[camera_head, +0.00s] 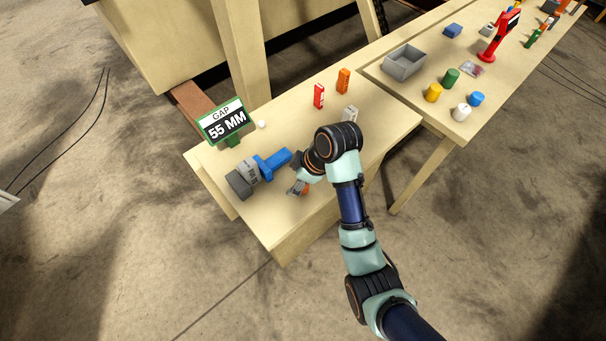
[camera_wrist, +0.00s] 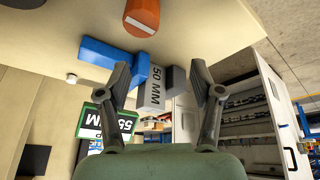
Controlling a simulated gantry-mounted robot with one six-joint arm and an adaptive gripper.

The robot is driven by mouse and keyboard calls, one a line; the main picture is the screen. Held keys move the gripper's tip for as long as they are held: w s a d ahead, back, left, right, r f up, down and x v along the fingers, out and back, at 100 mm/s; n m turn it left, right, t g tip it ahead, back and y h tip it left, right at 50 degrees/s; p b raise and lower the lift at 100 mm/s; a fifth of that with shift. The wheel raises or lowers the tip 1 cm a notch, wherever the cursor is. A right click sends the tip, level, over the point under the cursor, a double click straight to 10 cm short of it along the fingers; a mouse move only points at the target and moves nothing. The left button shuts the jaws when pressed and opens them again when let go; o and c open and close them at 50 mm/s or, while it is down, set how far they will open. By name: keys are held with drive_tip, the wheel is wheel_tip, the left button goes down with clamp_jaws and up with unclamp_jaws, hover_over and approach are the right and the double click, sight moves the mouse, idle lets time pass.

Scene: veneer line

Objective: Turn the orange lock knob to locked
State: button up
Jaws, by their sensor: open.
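The orange lock knob (camera_wrist: 142,16) is a round orange piece with a white line on it, at the top of the wrist view and partly cut off by the picture edge. In the head view a bit of orange (camera_head: 303,189) shows low beside my gripper, mostly hidden by it. My gripper (camera_wrist: 160,72) is open, with its two dark fingers spread and nothing between them. The knob lies beyond the fingertips in the wrist view, apart from them. A blue slide (camera_head: 272,162) with a grey block (camera_head: 240,182) lies left of my gripper in the head view.
A green-framed sign reading GAP 55 MM (camera_head: 225,122) stands at the table's back left. A red block (camera_head: 319,95), an orange block (camera_head: 344,80) and a pale block (camera_head: 350,114) stand behind my arm. A grey bin (camera_head: 404,62) is on the adjoining table.

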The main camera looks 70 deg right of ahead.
drive_tip(key=s+d, duration=0.3)
drive_tip(key=s, duration=0.1)
drive_tip(key=shift+y, duration=0.3)
drive_tip(key=b+x, duration=0.1)
drive_tip(key=x, duration=0.6)
drive_tip(key=shift+w+a+f+b, duration=0.15)
drive_tip(key=shift+f+b, duration=0.05)
drive_tip(key=shift+b, duration=0.1)
drive_tip(key=shift+c, duration=0.3)
drive_tip(key=shift+r, duration=0.1)
drive_tip(key=c, duration=1.1)
